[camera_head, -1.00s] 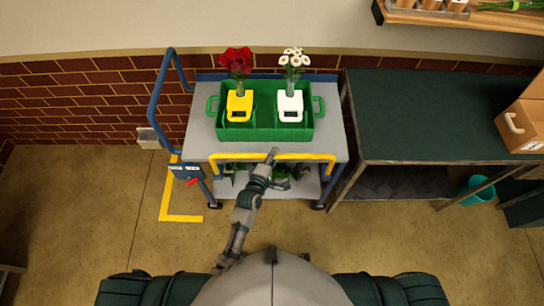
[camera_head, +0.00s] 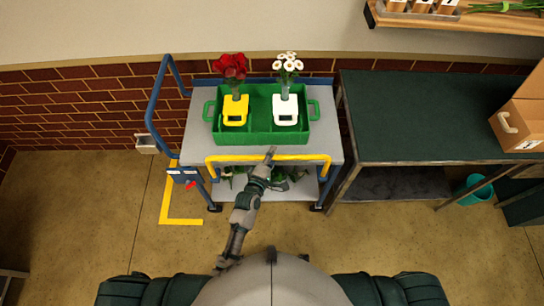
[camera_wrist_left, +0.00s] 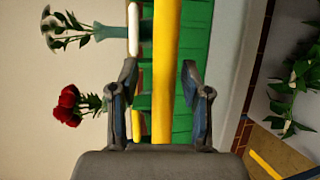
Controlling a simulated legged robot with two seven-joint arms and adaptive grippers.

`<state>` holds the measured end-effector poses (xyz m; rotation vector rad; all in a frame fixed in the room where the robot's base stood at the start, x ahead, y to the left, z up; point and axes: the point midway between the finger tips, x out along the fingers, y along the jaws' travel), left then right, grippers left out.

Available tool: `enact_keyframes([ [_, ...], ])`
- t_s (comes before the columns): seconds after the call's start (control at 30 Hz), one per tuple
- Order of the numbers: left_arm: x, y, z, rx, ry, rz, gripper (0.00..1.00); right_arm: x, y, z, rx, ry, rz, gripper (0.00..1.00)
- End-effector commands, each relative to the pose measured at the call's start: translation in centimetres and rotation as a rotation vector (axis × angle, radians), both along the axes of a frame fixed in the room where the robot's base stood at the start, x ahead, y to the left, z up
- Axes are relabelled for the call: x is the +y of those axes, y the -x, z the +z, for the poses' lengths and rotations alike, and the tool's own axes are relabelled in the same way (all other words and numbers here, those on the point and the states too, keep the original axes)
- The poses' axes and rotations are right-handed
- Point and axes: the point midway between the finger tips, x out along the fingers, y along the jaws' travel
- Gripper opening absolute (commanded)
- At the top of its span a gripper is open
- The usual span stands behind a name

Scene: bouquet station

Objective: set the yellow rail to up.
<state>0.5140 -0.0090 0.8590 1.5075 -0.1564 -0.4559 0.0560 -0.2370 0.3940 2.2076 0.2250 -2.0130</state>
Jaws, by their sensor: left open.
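The yellow rail (camera_head: 300,157) runs level along the front edge of the cart (camera_head: 196,140), with its ends bent down. In the left wrist view the rail (camera_wrist_left: 166,50) runs upright through the picture, between the two fingers. My left gripper (camera_head: 270,154) is at the middle of the rail. Its fingers (camera_wrist_left: 160,72) are open, one on each side of the rail, with a gap on both sides. I cannot tell how deep the rail sits between them. My right gripper is not in view.
A green tray (camera_head: 262,139) on the cart holds a yellow holder (camera_head: 235,111) with red flowers and a white holder (camera_head: 285,108) with white flowers. A blue handle (camera_head: 152,105) stands at left. A dark bench (camera_head: 430,120) stands close on the right.

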Motion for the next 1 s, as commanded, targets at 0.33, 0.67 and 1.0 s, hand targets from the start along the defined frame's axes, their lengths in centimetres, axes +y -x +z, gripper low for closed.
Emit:
enact_keyframes([
  [0.33, 1.9, 4.6, 0.7, 0.003, 0.000, 0.001, 0.47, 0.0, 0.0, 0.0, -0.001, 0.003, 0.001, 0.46],
  [0.67, 3.7, 10.1, 1.9, 0.000, -0.002, 0.000, 0.47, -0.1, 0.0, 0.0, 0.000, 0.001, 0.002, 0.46],
  [1.0, 4.0, 10.8, 2.1, -0.001, -0.002, -0.001, 0.47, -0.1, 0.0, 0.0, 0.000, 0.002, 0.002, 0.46],
])
